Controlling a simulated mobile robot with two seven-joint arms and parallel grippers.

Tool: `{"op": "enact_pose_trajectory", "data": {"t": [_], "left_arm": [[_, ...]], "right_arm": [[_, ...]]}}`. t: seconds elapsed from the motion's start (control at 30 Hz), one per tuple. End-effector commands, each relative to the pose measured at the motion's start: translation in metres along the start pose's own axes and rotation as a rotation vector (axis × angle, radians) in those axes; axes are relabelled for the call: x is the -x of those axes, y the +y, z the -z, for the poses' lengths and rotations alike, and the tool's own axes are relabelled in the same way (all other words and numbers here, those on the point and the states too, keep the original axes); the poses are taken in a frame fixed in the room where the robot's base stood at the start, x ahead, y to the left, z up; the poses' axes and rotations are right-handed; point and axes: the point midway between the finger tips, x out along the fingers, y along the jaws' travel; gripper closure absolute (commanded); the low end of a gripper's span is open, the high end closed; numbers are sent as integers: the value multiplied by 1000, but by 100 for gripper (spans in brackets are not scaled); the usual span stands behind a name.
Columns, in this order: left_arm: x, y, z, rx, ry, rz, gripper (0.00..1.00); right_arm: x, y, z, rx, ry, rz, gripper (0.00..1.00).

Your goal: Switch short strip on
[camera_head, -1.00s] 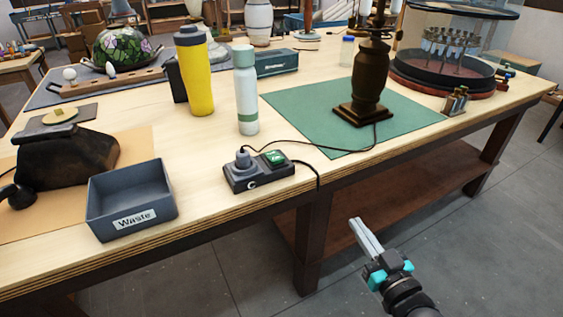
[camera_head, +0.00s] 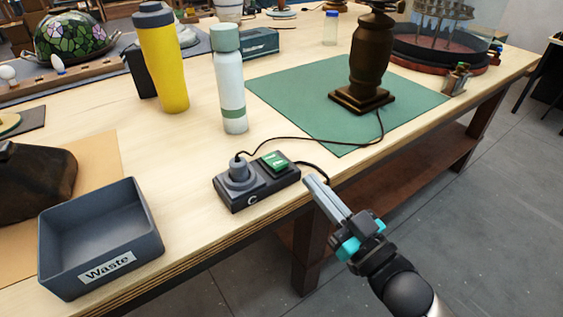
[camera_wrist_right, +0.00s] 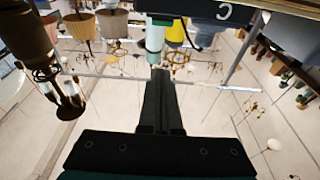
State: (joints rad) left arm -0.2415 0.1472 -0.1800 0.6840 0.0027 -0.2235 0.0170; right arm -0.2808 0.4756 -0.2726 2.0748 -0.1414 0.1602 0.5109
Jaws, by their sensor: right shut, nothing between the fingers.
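The short power strip (camera_head: 256,185) is a dark block near the table's front edge in the head view. A grey plug (camera_head: 239,171) sits in its left socket, and a green rocker switch (camera_head: 275,162) is on its right end. I cannot tell the switch's position. My right gripper (camera_head: 312,184) is shut and empty, just right of the strip near the front edge, apparently apart from it. In the right wrist view its fingers (camera_wrist_right: 160,76) are together, with a dark body at the top that looks like the strip (camera_wrist_right: 215,8). My left gripper is not in view.
A grey waste bin (camera_head: 100,240) stands left of the strip. A pale bottle (camera_head: 230,85) and a yellow tumbler (camera_head: 163,62) stand behind it. The lamp (camera_head: 365,65) stands on a green mat (camera_head: 300,92). A black cord (camera_head: 310,141) runs from the plug to the lamp.

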Motion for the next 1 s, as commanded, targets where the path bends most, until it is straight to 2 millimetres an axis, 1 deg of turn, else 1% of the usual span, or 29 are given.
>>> {"op": "enact_pose_trajectory", "data": {"t": [0.23,0.37,1.0], "left_arm": [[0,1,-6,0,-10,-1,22],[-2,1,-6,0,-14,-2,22],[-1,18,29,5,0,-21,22]], "right_arm": [[-2,0,0,1,0,-1,100],[-11,1,0,2,3,-1,100],[-98,0,0,2,2,-1,100]]}}
